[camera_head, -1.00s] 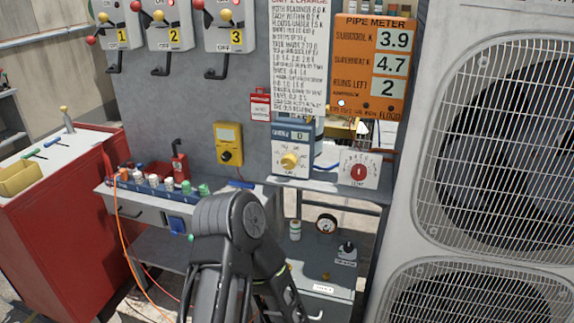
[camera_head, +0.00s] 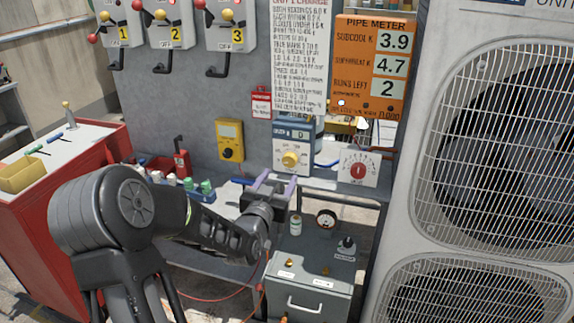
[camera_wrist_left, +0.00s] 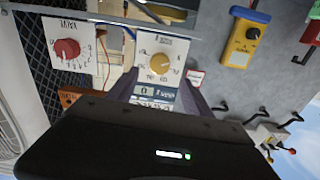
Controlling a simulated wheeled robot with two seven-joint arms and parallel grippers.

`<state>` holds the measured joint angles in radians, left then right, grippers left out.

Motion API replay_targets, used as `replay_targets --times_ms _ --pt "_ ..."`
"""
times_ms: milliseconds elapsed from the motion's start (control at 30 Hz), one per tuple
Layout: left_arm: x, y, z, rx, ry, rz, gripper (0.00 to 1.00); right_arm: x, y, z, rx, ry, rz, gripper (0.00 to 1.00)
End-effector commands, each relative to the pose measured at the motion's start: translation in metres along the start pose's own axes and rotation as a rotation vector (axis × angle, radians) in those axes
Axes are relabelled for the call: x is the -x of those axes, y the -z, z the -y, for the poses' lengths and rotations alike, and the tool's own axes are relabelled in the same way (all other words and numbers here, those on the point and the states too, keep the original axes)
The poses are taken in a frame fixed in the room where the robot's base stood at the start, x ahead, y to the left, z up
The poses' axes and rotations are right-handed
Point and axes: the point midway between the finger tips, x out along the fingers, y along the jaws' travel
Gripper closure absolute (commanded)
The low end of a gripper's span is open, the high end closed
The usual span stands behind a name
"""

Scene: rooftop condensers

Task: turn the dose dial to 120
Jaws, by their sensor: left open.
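The dose dial is most likely the yellow knob (camera_head: 290,159) on a white-faced blue box whose small display (camera_head: 299,134) reads 0. Its printed scale is too small to read in the head view. My left gripper (camera_head: 276,182) is open and empty, just below and in front of the box, apart from the knob. In the left wrist view, which is upside down, the yellow knob (camera_wrist_left: 159,64) shows between and beyond the two fingers (camera_wrist_left: 160,88). My right gripper is in no view.
A red knob (camera_head: 358,170) on a white plate sits right of the box. A yellow meter (camera_head: 230,140) hangs to its left. An orange pipe meter board (camera_head: 370,65) reads 3.9, 4.7 and 2. A large condenser (camera_head: 500,130) closes the right side.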

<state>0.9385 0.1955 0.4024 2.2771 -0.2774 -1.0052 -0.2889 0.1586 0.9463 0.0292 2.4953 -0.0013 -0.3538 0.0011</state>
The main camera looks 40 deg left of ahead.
Motion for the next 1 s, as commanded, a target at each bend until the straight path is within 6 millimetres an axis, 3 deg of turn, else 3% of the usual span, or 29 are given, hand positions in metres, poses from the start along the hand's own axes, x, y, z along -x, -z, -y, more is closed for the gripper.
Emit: replay_targets --times_ms 167,600,933,1000 --pt "-0.012 0.001 0.000 0.003 -0.001 0.002 0.41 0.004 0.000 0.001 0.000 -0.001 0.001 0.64" --pt "-0.072 0.000 -0.001 0.003 -0.001 0.002 0.41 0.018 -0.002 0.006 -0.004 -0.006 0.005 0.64" --pt "-0.078 -0.001 -0.001 0.002 -0.001 0.002 0.41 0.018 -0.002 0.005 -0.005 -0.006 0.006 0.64" --pt "-0.078 -0.001 -0.001 0.002 -0.001 0.002 0.45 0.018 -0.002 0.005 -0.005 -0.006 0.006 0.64"
